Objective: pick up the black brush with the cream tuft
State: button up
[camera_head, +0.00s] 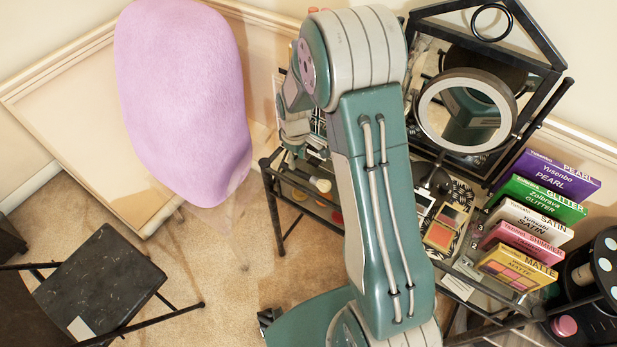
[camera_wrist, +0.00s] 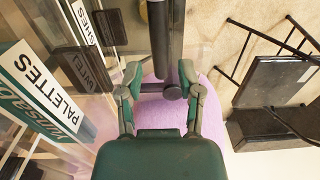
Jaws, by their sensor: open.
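I cannot pick out the black brush with the cream tuft for certain in either view. In the head view, a small cream-coloured tip (camera_head: 322,185) shows among small items on the black-framed table, left of my arm; it is too small to tell what it belongs to. My gripper (camera_wrist: 161,88) is open in the wrist view, with its two green and grey fingers apart. A dark upright bar (camera_wrist: 158,35) shows between and beyond the fingers; I cannot tell how near it is. In the head view my arm covers the table's middle.
A round mirror (camera_head: 424,108) and several makeup boxes, including a purple one (camera_head: 548,176), stand on the table right of my arm. A palette (camera_head: 443,228) lies there. A pink seat (camera_head: 185,95) and a dark folding chair (camera_head: 95,285) stand left, with carpet between.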

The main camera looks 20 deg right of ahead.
aim_at(298, 170)
notch_tip(298, 170, down, 6)
jog(key=shift+s+d+r, duration=0.1)
jog(key=shift+r, duration=0.05)
grip_shut()
